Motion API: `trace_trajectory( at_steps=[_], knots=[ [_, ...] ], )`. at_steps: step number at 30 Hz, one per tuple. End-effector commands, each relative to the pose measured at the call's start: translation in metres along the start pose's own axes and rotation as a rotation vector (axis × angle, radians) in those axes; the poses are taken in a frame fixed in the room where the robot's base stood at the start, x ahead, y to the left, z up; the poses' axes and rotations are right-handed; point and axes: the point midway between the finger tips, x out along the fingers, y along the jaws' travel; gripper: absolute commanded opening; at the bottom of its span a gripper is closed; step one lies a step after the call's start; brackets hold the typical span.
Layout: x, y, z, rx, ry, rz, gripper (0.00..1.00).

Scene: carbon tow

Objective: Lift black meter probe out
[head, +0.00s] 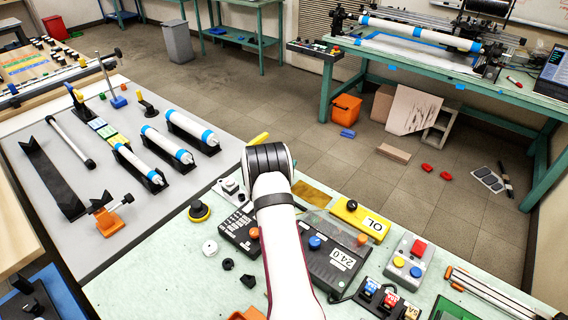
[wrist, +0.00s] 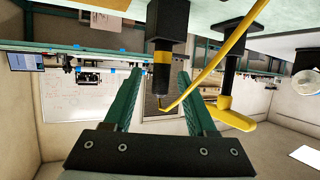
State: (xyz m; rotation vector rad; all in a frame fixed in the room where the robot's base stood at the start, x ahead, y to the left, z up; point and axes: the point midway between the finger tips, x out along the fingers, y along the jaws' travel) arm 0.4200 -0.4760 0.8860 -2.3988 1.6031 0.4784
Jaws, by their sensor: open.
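In the wrist view, which is upside down, my gripper (wrist: 160,74) is open, with its two green fingers apart. A black upright piece with a yellow band (wrist: 163,55), which looks like the black meter probe in its holder, shows between the fingertips. It comes from the pale green bench top (wrist: 110,12). A thin yellow lead (wrist: 222,55) runs from its end back to the bench side. I cannot tell how deep it sits between the fingers; no contact shows. In the head view my arm hides the gripper and the probe.
A second black post with a yellow crosspiece (wrist: 232,116) stands close beside, right in the wrist view. In the head view, a dark meter box (head: 335,262), a yellow box (head: 360,222) and a button box (head: 408,263) crowd the bench. White-and-blue rollers (head: 168,147) lie on the grey table.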

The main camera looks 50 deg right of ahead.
Motion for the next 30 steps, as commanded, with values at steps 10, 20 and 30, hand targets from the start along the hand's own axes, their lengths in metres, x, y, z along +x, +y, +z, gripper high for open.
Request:
trace_trajectory(
  at_steps=[10, 20, 30],
  knots=[
    [-0.001, 0.0, 0.0, 0.0, 0.0, 0.0, 0.08],
    [-0.002, 0.0, -0.003, 0.001, 0.001, 0.0, 0.0],
    [-0.012, 0.0, -0.029, 0.001, 0.001, 0.0, 0.0]
  ],
)
